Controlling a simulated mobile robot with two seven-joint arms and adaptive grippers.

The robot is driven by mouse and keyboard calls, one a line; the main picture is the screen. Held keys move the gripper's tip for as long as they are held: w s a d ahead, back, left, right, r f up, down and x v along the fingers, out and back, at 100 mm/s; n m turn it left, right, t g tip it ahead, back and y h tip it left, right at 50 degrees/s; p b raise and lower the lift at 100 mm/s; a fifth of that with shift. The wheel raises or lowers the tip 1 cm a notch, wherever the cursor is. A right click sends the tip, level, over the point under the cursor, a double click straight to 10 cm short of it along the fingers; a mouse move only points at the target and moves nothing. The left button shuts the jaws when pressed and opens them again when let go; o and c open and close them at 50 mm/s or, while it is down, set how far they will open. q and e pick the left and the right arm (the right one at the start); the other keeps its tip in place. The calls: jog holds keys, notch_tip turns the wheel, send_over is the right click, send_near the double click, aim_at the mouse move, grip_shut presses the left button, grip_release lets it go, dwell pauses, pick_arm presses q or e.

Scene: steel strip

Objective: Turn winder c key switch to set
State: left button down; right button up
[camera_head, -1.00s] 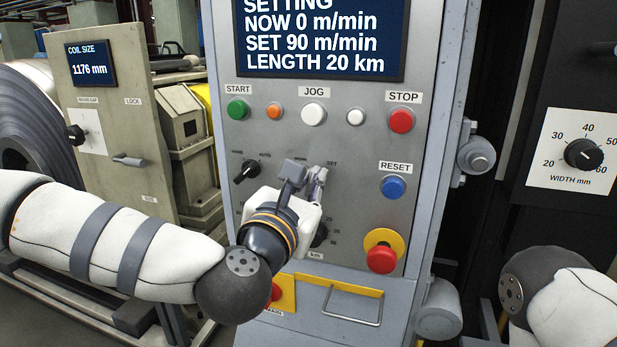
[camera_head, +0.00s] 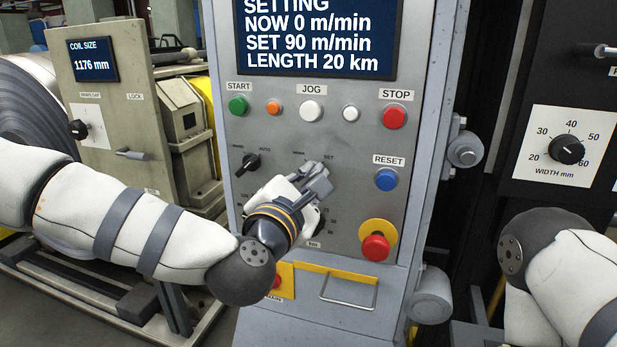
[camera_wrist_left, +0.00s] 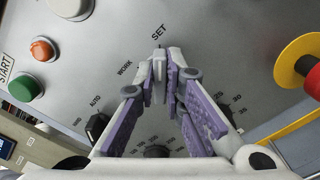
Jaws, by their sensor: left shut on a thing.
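The key switch (camera_wrist_left: 159,62) sits on the grey control panel, between the fingertips of my left gripper (camera_wrist_left: 160,70). My left gripper, also in the head view (camera_head: 318,176), is shut on the key. In the left wrist view the key's visible end points towards the SET label (camera_wrist_left: 159,32), with the WORK label (camera_wrist_left: 125,68) off to its left. In the head view my fingers hide the key. The display (camera_head: 315,38) at the top of the panel reads SETTING. My right gripper is out of view.
Around my gripper are the black AUTO selector (camera_head: 247,165), the blue RESET button (camera_head: 386,180) and the red emergency stop (camera_head: 376,246). START, JOG and STOP buttons line the panel above. A metal handle (camera_head: 348,291) is below.

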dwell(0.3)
pick_arm(q)
jog(key=c, duration=1.7)
grip_release()
jog(key=v, duration=1.2)
